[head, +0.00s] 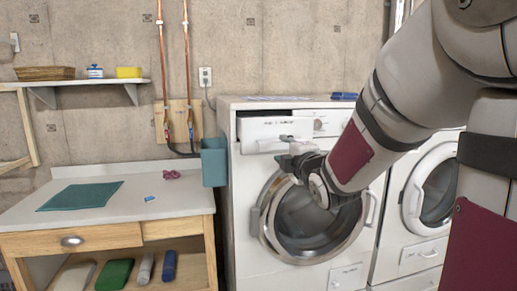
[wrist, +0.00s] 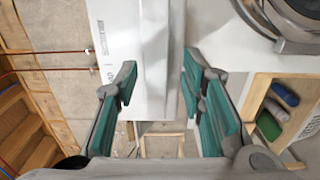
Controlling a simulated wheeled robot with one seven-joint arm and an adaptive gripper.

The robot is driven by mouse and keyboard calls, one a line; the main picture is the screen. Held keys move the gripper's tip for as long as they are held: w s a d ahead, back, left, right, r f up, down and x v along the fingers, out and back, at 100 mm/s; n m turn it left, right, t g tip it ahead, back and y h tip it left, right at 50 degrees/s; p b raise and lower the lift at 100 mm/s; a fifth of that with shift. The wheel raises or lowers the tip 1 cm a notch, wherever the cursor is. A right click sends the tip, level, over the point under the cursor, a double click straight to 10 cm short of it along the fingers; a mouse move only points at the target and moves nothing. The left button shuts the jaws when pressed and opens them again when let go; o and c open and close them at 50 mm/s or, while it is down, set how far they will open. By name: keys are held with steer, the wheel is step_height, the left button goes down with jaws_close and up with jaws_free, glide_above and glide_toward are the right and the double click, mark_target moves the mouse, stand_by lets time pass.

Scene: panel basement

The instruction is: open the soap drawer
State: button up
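The soap drawer (head: 262,130) is at the upper left of the left washing machine (head: 247,185). A dark gap shows above its white front, and the front stands out from the machine. A small grey piece (head: 286,138), perhaps its handle, shows near its right end. My gripper (head: 291,158) is just below the drawer's right part. In the wrist view, my gripper (wrist: 160,80) has its teal-padded fingers apart, with the white drawer front (wrist: 125,60) beyond and between them. I see no contact; the exact gap to the drawer is unclear.
The round washer door (head: 305,220) is below my gripper. A teal bin (head: 214,163) stands left of the washer, beside a table (head: 150,205) with a teal cloth (head: 80,196). A second machine (head: 415,225) is at right. A blue item (head: 343,96) lies on top of the washer.

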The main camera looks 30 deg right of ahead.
steer(key=v, duration=0.5)
steer(key=s+a+f+m+g+y+p, duration=0.2)
steer(key=s+a+f+m+g, duration=0.2)
steer(key=s+a, duration=0.5)
steer(key=s+a+f+m+g+y+p, duration=0.2)
steer(key=s+a+m+g, duration=0.7)
steer(key=s, duration=0.9)
step_height(320, 180, down, 2)
steer(key=shift+a+f+m+y, duration=0.25)
steer(key=shift+a+m+y, duration=0.25)
steer(key=shift+a+m, duration=0.35)
